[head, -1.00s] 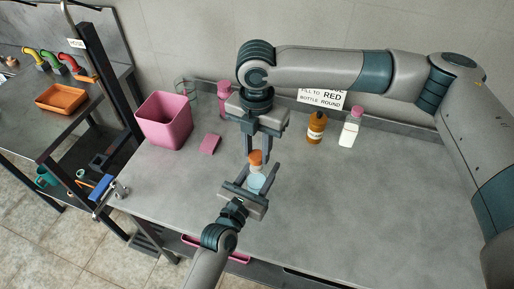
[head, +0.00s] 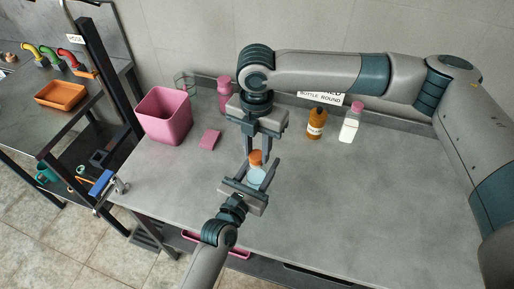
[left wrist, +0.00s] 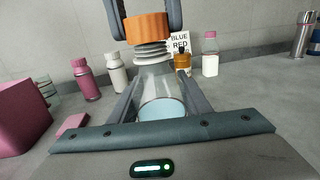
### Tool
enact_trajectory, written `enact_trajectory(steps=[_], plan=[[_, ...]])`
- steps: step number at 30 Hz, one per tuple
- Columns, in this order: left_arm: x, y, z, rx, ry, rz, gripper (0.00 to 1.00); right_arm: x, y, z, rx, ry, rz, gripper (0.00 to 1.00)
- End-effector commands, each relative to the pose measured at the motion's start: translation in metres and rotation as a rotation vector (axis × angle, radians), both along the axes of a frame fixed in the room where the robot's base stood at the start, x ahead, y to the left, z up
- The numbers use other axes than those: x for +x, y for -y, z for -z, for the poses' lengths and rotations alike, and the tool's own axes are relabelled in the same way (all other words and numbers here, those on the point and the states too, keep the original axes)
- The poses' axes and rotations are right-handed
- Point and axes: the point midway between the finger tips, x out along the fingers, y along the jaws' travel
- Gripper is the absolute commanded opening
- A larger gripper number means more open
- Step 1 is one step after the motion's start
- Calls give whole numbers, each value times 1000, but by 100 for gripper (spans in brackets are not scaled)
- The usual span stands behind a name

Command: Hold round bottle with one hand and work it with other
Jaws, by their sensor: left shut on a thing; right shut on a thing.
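The round bottle is clear with pale blue liquid (head: 257,175) and an orange cap (head: 255,157). It stands upright between my left gripper's fingers, above the bench. My left gripper (head: 257,179) is shut on the bottle body from the front. My right gripper (head: 257,152) reaches down from above and is shut on the orange cap. In the left wrist view the orange cap (left wrist: 147,27) sits between the right fingers, with ridged pale neck threads (left wrist: 152,50) showing below it. The fingers partly hide the bottle's sides.
On the grey bench (head: 330,200) stand a pink bin (head: 164,117), a pink block (head: 209,140), a pink bottle (head: 224,95), an amber bottle (head: 316,125) and a white bottle with pink cap (head: 350,126). A sign (head: 320,98) is partly behind my right arm.

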Motion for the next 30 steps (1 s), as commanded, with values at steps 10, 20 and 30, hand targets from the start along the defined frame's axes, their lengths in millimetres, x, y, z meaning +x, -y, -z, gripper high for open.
enact_trajectory(steps=[10,20,30], plan=[[0,0,1,1,-2,0,4,0,0,1,0,0,0,8],[0,0,1,1,-2,0,4,0,0,6,0,0,0,8],[0,0,1,1,-2,0,4,0,0,12,0,0,0,8]])
